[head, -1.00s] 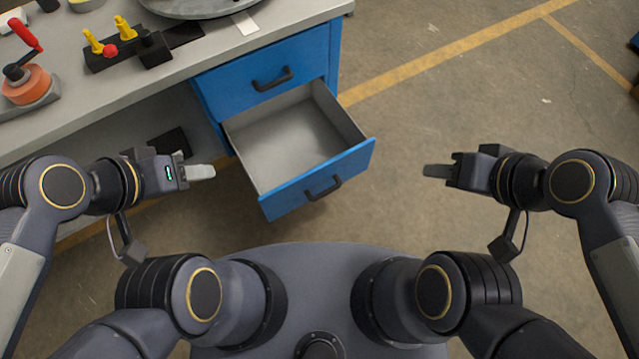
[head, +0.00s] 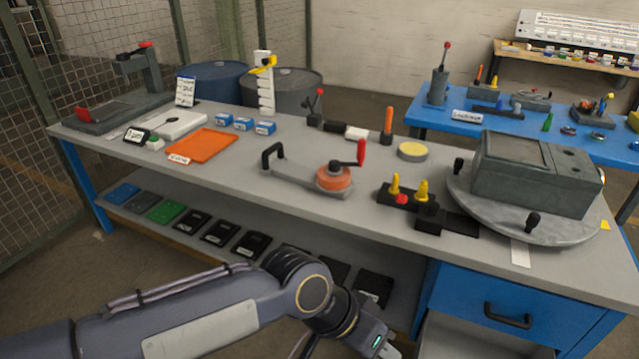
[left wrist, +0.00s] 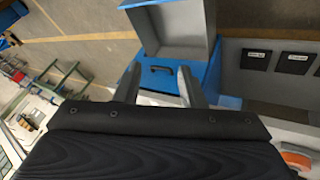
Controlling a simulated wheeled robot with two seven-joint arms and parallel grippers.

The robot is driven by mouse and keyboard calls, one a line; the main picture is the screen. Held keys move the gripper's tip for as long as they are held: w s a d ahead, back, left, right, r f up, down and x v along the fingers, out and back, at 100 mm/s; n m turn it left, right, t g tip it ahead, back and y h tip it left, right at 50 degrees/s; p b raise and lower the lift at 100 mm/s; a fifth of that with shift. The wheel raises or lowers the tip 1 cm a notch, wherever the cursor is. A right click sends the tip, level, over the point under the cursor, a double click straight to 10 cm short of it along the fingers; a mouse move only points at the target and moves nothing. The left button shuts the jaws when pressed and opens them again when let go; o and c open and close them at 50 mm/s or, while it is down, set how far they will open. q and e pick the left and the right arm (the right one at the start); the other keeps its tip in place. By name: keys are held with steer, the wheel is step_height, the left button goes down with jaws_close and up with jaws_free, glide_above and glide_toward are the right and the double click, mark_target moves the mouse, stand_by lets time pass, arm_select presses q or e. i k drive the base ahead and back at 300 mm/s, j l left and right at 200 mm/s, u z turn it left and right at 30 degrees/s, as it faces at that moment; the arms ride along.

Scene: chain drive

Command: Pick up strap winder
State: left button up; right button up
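The strap winder (head: 333,178) is on the grey workbench in the head view. It has a flat grey base, a black handle at its left end, an orange spool and an upright red-gripped crank. Part of an orange round thing, likely its spool, shows at the lower right of the left wrist view (left wrist: 298,160). My left gripper (left wrist: 159,86) is open and empty, its two fingers apart in the left wrist view. In the head view my left arm ends at the bottom edge, in front of and below the bench top, away from the winder. My right gripper is out of view.
Right of the winder is a black block with yellow knobs (head: 423,189), then a grey turntable (head: 490,221) carrying a grey box. An orange tray (head: 203,145) lies to the left. Blue drawers (head: 507,314) are under the bench's right end; an open drawer (left wrist: 175,22) shows in the wrist view.

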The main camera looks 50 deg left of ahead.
mark_target(339, 185)
steer(key=u, duration=1.9)
steer(key=i+j+z, duration=0.1)
steer(key=z, duration=0.35)
steer(key=j+z, duration=0.1)
steer(key=z, duration=0.35)
steer(key=i+j+z, duration=0.1)
steer(key=z, duration=0.4)
steer(key=j+z, duration=0.25)
steer(key=z, duration=0.2)
steer(key=j+z, duration=0.15)
steer(key=z, duration=0.3)
steer(key=j+z, duration=0.2)
steer(key=z, duration=0.25)
steer(key=k+j+z, duration=0.35)
steer(key=j, duration=0.4)
steer(key=k+j+z, duration=0.35)
steer(key=k+j, duration=0.15)
steer(key=j, duration=0.15)
steer(key=k+j+z, duration=0.35)
steer(key=k+j, duration=0.8)
